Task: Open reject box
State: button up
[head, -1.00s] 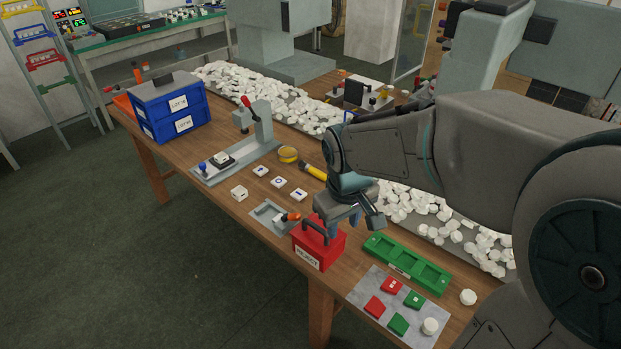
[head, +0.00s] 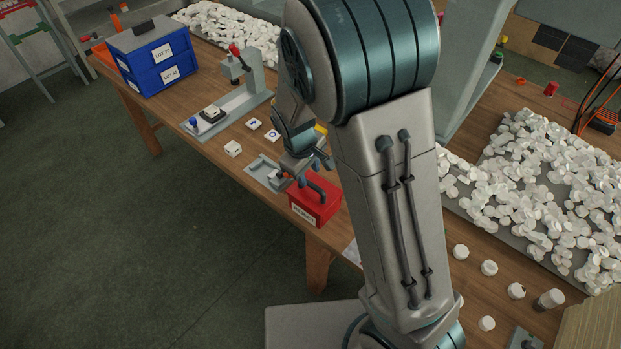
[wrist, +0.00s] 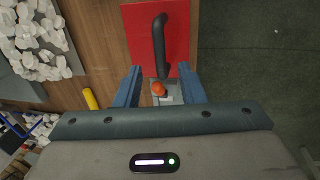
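The red reject box (head: 314,207) stands at the front edge of the wooden table, its lid down, with a dark bar handle (head: 312,188) on top and a white REJECT label on its front. In the wrist view the red lid (wrist: 178,40) and its handle (wrist: 159,48) lie just ahead of the fingers. My gripper (head: 308,170) is above and beside the box, at its left rear in the head view. In the wrist view my gripper (wrist: 160,85) has its two blue fingers apart with nothing held between them; the near end of the handle reaches toward the gap.
A grey fixture with an orange knob (wrist: 158,89) sits beside the box, below the fingers. A grey press (head: 236,92), blue lot bins (head: 156,57) and piles of white caps (head: 540,190) stand on the table. My arm hides the table right of the box.

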aim_at(311, 184)
jog(key=shift+w+d+f, duration=0.1)
jog(key=shift+f, duration=0.75)
jog(key=shift+w+d+f, duration=0.15)
jog(key=shift+f, duration=0.65)
jog(key=shift+w+d+f, duration=0.1)
jog(key=shift+f, duration=0.75)
grip_shut()
